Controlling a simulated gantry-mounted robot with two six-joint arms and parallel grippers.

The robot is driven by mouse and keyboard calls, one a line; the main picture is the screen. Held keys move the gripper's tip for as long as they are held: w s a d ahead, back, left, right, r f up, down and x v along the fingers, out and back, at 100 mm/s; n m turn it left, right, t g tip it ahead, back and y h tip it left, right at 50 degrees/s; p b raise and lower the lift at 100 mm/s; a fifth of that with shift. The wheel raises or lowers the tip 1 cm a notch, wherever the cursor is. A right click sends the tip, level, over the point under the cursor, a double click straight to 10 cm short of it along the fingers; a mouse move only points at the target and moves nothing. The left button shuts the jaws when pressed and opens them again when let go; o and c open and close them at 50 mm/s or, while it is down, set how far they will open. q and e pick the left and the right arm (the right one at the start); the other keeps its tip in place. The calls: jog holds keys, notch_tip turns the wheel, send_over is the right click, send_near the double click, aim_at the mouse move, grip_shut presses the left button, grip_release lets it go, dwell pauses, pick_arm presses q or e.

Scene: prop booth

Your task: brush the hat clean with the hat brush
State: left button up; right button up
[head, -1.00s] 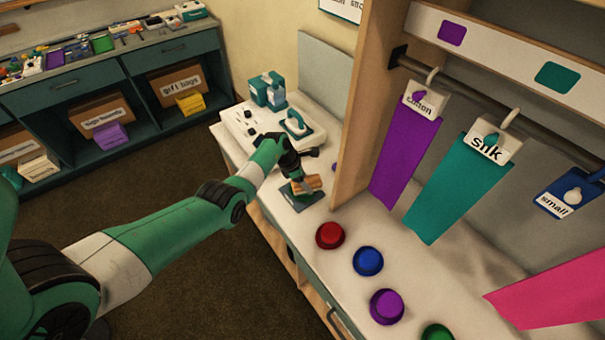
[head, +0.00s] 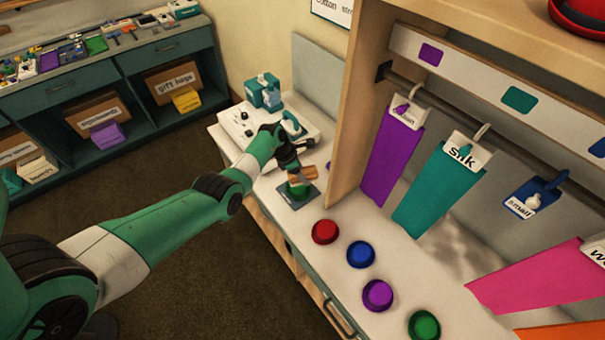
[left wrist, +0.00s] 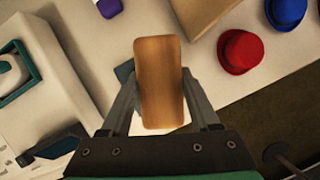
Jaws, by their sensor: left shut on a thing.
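My left gripper (head: 297,172) is shut on the wooden hat brush (head: 303,175) over the counter. In the left wrist view the brush's flat wooden back (left wrist: 159,80) shows between the fingers (left wrist: 160,105). Below the brush lies a dark square pad (head: 308,199), with a small green shape between them; I cannot tell what it is. On the counter stand a red hat (head: 324,232), a blue hat (head: 360,254), a purple hat (head: 378,296) and a green hat (head: 424,325). A larger red hat (head: 580,14) shows in part at the top right. My right gripper is out of view.
Purple (head: 388,165) and teal (head: 438,190) cloths hang from a rail. The counter between pad and red hat is clear.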

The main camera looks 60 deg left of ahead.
pick_arm(q)
notch_tip(320, 180, up, 3)
jog(key=p, duration=0.3)
jog(key=shift+r, duration=0.1)
jog(key=shift+s, duration=0.1)
